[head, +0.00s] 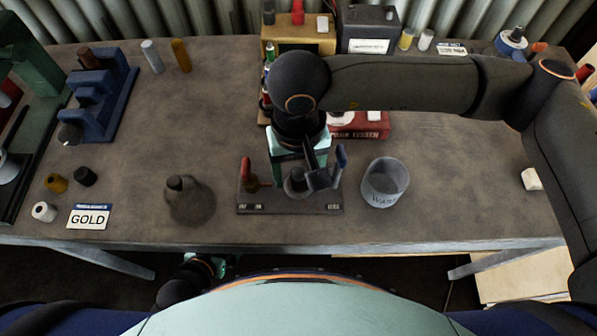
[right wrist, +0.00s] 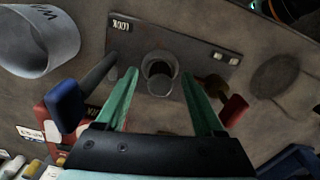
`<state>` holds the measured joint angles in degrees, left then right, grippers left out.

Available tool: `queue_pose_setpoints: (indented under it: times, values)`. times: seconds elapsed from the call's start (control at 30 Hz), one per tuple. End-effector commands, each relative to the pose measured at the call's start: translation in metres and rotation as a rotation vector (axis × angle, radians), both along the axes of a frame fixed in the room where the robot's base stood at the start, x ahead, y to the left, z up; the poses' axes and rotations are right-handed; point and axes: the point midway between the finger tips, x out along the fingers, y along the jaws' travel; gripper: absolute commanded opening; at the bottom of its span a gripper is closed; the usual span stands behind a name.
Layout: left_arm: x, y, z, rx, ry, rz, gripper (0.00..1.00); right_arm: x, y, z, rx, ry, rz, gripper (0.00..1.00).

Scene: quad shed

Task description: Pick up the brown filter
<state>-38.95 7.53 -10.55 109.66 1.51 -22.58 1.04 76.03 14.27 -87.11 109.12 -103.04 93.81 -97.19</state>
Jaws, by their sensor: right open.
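I cannot tell for sure which thing is the brown filter. A small brown-orange cylinder (head: 57,183) lies at the left of the bench, beside a black one (head: 85,176) and a white one (head: 43,211). A taller orange-brown cylinder (head: 181,55) stands at the back left next to a pale one (head: 152,56). My right gripper (head: 298,172) is open over the dark board at the front middle. In the right wrist view its green fingers (right wrist: 158,72) are apart, with a grey round cup (right wrist: 158,86) seen between them. My left gripper (head: 212,265) is partly seen below the bench edge.
The board (head: 330,208) also carries red-handled (head: 246,170) and blue-handled (head: 341,156) pieces. A grey waste bin (head: 385,185) stands right of it, a dark cone-shaped vessel (head: 188,205) left. A blue stand (head: 100,100) and GOLD card (head: 89,217) are farther left. Bench right is mostly clear.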

Motion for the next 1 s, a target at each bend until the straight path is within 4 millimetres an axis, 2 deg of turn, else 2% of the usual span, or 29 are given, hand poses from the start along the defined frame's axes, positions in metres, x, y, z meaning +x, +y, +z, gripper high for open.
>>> queue_pose_setpoints:
  times: [0.27, 0.87, 1.0]
  values:
    - [0.0, 0.0, 0.0001, 0.0, 0.0, 0.0, 1.0, 0.0002, -0.0001, -0.0032, 0.0, 0.0, 0.0, 0.69]
    - [0.0003, 0.0001, 0.0003, 0.0, -0.001, 0.0, 1.0, 0.0003, 0.0, -0.0026, 0.0, 0.0, -0.001, 0.01]
    - [0.0003, 0.0001, 0.0003, 0.0, -0.001, 0.0, 1.0, 0.0003, 0.0, -0.0026, 0.0, 0.0, -0.001, 0.0]
